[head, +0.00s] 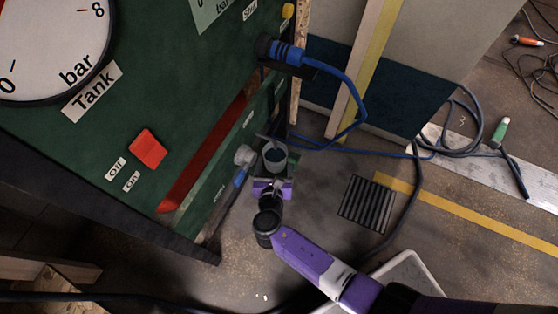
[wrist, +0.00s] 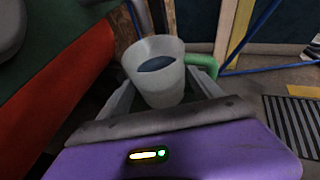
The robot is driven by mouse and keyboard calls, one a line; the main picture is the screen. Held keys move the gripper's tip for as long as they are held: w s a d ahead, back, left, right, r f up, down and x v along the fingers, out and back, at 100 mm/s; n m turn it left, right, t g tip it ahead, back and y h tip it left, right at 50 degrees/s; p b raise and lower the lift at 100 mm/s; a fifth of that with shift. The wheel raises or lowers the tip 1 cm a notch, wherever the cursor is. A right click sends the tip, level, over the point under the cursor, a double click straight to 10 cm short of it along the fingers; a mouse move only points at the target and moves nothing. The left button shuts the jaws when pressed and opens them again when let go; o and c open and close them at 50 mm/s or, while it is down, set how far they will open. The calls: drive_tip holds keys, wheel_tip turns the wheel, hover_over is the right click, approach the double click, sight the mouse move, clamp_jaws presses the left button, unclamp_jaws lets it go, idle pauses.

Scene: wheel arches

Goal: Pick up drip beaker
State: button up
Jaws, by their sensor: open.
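The drip beaker (wrist: 160,85) is a translucent grey-white cup with a green handle on its right and dark liquid inside. It stands upright in the wrist view, and it also shows in the head view (head: 275,157) beside the green machine. My gripper (wrist: 163,95) is open, with its grey fingers reaching along either side of the beaker. The cup's lower part is hidden behind the gripper body, so I cannot tell whether the fingers touch it. In the head view my gripper (head: 273,176) is right at the beaker, below it in the picture.
The green machine (head: 165,100) with a gauge and red switch stands close on the left. A blue hose (head: 345,85) loops from its fitting to the right. A black floor grate (head: 366,204) lies to the right, with open concrete around it.

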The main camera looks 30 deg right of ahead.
sight(276, 152)
drive_tip(key=b+x, duration=0.2)
drive_tip(key=x, duration=0.2)
drive_tip(key=shift+w+d+f, duration=0.1)
drive_tip(key=shift+f, duration=0.05)
drive_tip(key=shift+w+d, duration=0.2)
drive_tip(key=shift+w, duration=0.15)
drive_tip(key=shift+c, duration=0.4)
drive_tip(key=c, duration=1.2)
drive_tip(key=shift+c, duration=0.2)
